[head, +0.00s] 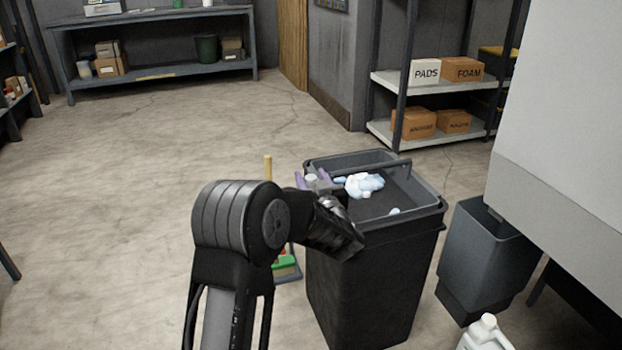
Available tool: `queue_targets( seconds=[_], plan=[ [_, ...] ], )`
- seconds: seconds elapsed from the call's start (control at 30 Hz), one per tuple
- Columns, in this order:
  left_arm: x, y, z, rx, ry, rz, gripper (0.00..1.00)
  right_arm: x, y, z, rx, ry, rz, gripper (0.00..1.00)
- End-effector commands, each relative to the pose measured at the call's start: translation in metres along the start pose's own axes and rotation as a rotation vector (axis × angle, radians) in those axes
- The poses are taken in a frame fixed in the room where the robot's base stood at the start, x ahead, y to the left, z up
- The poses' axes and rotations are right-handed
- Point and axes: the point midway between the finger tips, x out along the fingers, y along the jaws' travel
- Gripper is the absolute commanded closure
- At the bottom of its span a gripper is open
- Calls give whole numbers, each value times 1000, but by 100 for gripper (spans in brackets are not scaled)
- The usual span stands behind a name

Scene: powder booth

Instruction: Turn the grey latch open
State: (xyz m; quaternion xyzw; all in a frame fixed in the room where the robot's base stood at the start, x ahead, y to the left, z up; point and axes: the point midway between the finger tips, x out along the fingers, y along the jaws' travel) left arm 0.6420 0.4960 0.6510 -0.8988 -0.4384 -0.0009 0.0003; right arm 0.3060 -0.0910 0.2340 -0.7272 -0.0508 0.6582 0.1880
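My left gripper (312,178) is at the left rim of the black bin, partly hidden behind my own dark wrist. Its two purple fingers look apart. A small light-grey round piece shows between or behind them; I cannot tell whether it is part of the gripper or held. I cannot make out the grey latch anywhere in this view. My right gripper is not in view.
The black bin (364,290) holds crumpled pale-blue material (362,185). A smaller grey bin (484,255) stands to its right, beside a large pale panel (560,130). A white jug (486,335) is at the bottom. Shelves (390,80) stand behind. Floor on the left is clear.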

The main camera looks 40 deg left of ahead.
Motion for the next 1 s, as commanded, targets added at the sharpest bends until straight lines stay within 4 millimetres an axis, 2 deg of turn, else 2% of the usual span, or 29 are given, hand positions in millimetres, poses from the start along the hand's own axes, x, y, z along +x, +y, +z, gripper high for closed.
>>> queue_targets(
  seconds=[0.43,0.57,0.8,1.0],
  plan=[
    [-6,0,0,0,-2,0,48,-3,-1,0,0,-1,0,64],
    [-22,0,-1,0,-3,1,48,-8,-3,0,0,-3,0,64],
    [-62,1,-1,1,-3,3,48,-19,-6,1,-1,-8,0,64],
    [-78,0,0,0,-1,0,48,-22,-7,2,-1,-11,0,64]
  ],
)
